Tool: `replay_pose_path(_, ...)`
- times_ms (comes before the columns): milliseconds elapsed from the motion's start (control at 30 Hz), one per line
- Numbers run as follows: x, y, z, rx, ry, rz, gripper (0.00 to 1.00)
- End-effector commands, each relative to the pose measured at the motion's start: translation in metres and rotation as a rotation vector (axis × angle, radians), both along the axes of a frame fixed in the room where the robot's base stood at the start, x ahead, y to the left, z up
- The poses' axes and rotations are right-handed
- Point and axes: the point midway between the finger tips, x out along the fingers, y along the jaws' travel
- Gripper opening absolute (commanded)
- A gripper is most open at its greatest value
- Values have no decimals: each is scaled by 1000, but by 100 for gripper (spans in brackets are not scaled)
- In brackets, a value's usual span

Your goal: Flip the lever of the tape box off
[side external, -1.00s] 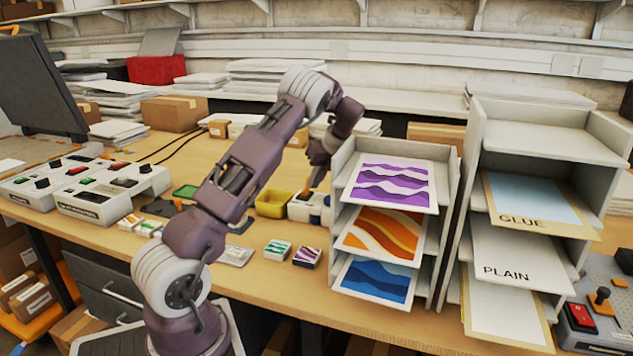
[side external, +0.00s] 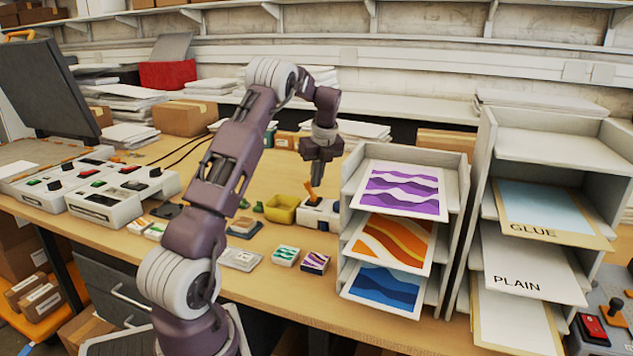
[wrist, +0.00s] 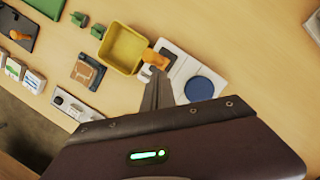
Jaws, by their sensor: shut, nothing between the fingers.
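The tape box (side external: 322,213) is a small white box on the bench, left of the rack of patterned prints. Its orange lever (side external: 310,189) sticks up and leans in the side external view. In the wrist view the tape box (wrist: 184,68) shows a blue round part, and the orange lever (wrist: 155,57) lies at its left end. My gripper (side external: 316,184) points down just above the box, its shut, empty fingers close beside the lever. The fingertips (wrist: 158,78) appear just below the lever in the wrist view; I cannot tell whether they touch it.
A yellow bin (side external: 283,209) stands directly left of the tape box. The paper rack (side external: 453,190) stands close on its right. Small stamps or pads (side external: 286,255) lie in front. White control boxes (side external: 100,200) stand farther left. Bench behind the bin is fairly clear.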

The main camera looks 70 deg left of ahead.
Motion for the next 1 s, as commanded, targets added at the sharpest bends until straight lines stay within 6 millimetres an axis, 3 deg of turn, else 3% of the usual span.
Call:
replay_pose_path(467,-1,0,10,1,-1,1,0)
replay_pose_path(800,-20,4,73,3,-2,1,0)
replay_pose_path(1000,-27,5,98,1,-1,0,0)
